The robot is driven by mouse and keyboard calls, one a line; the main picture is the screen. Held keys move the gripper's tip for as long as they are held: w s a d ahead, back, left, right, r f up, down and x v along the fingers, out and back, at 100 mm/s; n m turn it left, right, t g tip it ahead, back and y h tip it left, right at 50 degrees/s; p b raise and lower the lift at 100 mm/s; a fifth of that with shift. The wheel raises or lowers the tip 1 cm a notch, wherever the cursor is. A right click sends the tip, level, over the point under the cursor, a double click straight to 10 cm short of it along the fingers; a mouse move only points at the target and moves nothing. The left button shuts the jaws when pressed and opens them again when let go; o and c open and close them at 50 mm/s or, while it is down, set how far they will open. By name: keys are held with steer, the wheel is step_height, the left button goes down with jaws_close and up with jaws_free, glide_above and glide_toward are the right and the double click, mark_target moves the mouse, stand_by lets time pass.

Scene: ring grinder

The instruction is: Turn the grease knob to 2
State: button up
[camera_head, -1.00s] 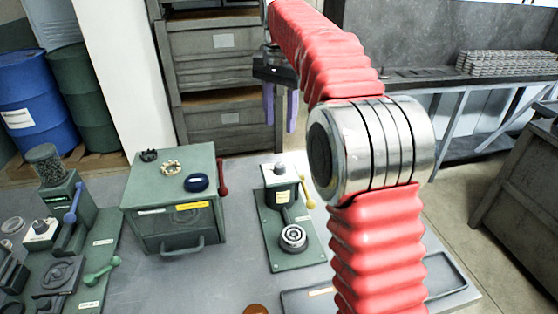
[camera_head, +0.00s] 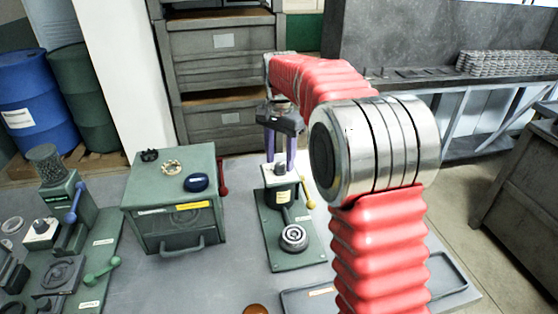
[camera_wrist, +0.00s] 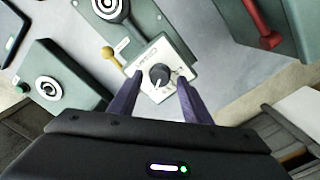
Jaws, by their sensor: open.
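The grease knob (camera_wrist: 159,75) is a dark round knob on a white dial plate (camera_wrist: 150,90) with markings too small to read surely.
A yellow lever (camera_head: 307,196) is on the station's right side, close to my fingers. A green box (camera_head: 172,235) with a red lever (camera_head: 223,177) stands to the left. A round fitting (camera_head: 293,237) sits on the green base in front. An empty tray (camera_head: 440,278) lies at right.

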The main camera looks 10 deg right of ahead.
steer(key=shift+f, duration=0.6)
steer(key=shift+c, duration=0.6)
steer(key=shift+a, duration=0.1)
steer(key=c, duration=0.9)
